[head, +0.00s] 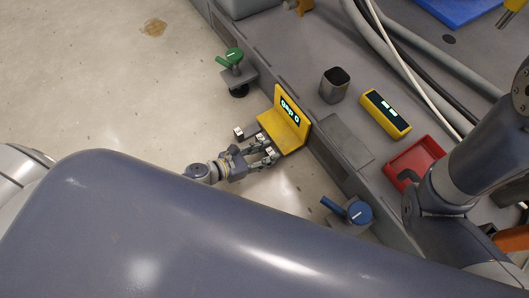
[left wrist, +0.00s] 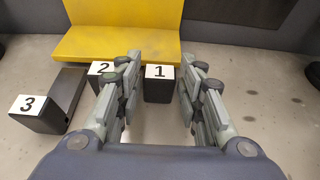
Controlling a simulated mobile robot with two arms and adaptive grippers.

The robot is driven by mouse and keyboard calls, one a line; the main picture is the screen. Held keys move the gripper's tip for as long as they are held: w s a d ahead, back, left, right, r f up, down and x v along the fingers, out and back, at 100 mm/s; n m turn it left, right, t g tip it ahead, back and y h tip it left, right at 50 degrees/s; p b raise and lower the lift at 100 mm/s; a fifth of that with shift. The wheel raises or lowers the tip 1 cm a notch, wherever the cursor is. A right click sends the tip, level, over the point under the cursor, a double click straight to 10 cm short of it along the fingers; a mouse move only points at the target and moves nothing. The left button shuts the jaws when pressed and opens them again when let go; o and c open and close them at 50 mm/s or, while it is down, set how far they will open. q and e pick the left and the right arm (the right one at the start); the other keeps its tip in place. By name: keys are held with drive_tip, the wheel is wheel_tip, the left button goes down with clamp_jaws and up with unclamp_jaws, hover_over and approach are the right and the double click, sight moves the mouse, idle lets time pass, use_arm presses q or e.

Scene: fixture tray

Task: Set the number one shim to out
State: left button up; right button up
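The number one shim (left wrist: 160,84) is a black block with a white "1" label, at the front edge of the yellow fixture (left wrist: 130,35). My left gripper (left wrist: 162,75) is open, with its fingers on either side of this shim and a visible gap at the right finger. The number two shim (left wrist: 102,70) stands just left, partly hidden by the left finger. The number three shim (left wrist: 40,112) sticks out farther from the fixture. In the head view my left gripper (head: 262,157) is at the front of the yellow fixture (head: 286,132), whose display reads "GAP 0". My right gripper is out of view.
A green-handled clamp (head: 233,58) and a blue knob (head: 358,213) flank the fixture along the bench edge. A grey cup (head: 334,86), a yellow meter (head: 386,113) and a red tray (head: 412,163) stand behind. Hoses run across the back right.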

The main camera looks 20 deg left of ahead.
use_arm(q)
clamp_jaws()
drive_tip(key=s+a, duration=0.1)
drive_tip(key=s, duration=0.1)
drive_tip(key=s+a+b, duration=0.1)
drive_tip(key=s+a, duration=0.1)
drive_tip(key=shift+s+a, duration=0.15)
drive_tip(key=shift+o, duration=1.6)
unclamp_jaws()
drive_tip(key=shift+a, duration=0.1)
drive_tip(key=shift+s, duration=0.1)
drive_tip(key=v, duration=1.2)
